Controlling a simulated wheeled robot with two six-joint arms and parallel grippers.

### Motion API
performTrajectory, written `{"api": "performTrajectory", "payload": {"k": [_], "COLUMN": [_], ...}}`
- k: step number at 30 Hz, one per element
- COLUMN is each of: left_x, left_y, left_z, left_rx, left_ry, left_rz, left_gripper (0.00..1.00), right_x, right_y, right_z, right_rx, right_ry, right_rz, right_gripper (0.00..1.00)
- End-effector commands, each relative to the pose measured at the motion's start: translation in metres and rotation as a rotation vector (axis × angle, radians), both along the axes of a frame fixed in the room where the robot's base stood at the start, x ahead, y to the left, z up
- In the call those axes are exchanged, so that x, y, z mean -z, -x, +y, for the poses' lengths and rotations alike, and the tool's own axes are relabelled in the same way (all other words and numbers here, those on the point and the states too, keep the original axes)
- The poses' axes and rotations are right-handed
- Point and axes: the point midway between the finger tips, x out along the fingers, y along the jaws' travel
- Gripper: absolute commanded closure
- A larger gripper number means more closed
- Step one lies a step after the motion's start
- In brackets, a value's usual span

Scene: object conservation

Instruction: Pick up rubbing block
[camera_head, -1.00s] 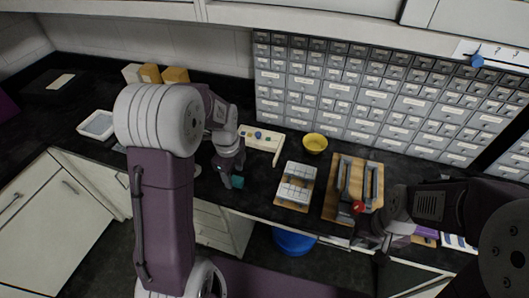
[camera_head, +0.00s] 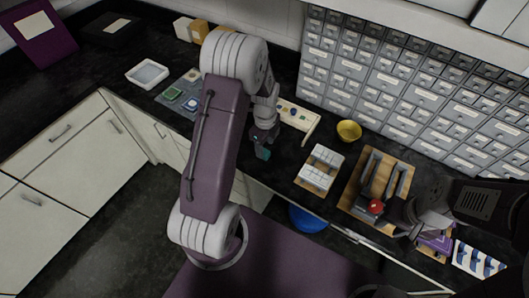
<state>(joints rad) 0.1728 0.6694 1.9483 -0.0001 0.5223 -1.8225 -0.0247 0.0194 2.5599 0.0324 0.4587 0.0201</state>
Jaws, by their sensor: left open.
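A small teal block (camera_head: 264,154), possibly the rubbing block, shows at the counter's front edge, just below the fingertips of my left gripper (camera_head: 262,145). The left gripper points down and is open. It is too small to tell whether its fingers are around the block or above it. My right gripper (camera_head: 409,230) is at the right, beside a wooden board (camera_head: 352,193) bearing a press with dark bars and a red knob (camera_head: 376,206). Its fingers are too dark and small to read.
A gridded white tray (camera_head: 321,167), a yellow bowl (camera_head: 348,131) and a pale rack (camera_head: 301,118) stand right of the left gripper. A grey mat (camera_head: 172,92) and white tray (camera_head: 147,73) lie left. Drawer cabinets (camera_head: 400,85) line the back. A blue bucket (camera_head: 307,218) is below.

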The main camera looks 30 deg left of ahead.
Motion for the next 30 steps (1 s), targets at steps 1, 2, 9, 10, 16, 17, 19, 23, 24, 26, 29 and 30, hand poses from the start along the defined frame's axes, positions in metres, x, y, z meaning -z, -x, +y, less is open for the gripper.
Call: {"api": "performTrajectory", "payload": {"k": [1,2,9,10,16,17,19,23,24,26,29,30], "left_x": [0.008,0.014,0.042,0.043,0.043,0.043,0.042,0.042,0.042,0.042,0.041,0.040], "left_y": [0.002,0.002,0.000,0.000,0.000,0.000,0.000,0.000,0.000,0.000,0.000,0.000], "left_z": [0.001,0.002,0.003,0.003,0.003,0.003,0.003,0.003,0.003,0.003,0.003,0.003], "left_rx": [-0.001,-0.001,0.000,0.000,0.000,0.000,0.000,0.000,0.000,0.000,0.000,0.000], "left_ry": [0.001,0.001,0.001,0.001,0.001,0.001,0.001,0.001,0.001,0.001,0.000,0.000], "left_rz": [0.008,0.008,0.002,0.002,0.001,0.001,0.001,0.001,0.001,0.001,0.000,-0.001], "left_gripper": [0.45,0.45,0.45,0.45,0.62,0.71,0.90,1.00,1.00,1.00,1.00,1.00], "right_x": [-0.005,-0.007,-0.009,-0.009,-0.008,-0.008,-0.008,-0.008,-0.008,-0.008,-0.008,-0.008], "right_y": [0.000,0.000,0.000,0.000,0.000,0.000,0.000,0.000,0.000,0.000,0.000,0.000], "right_z": [0.000,0.000,0.000,0.000,0.000,0.000,0.000,0.000,0.000,0.000,0.000,0.000], "right_rx": [0.000,0.000,0.000,0.000,0.000,0.000,0.000,0.000,0.000,0.000,0.000,0.000], "right_ry": [0.000,0.000,0.000,0.000,0.000,0.000,0.000,0.000,0.000,0.000,0.000,0.000], "right_rz": [0.000,0.000,0.000,0.000,0.000,0.000,0.000,0.000,0.000,0.000,0.000,0.000], "right_gripper": [0.64,0.64,0.64,0.64,0.64,0.64,0.64,0.64,0.64,0.64,0.64,0.64]}}
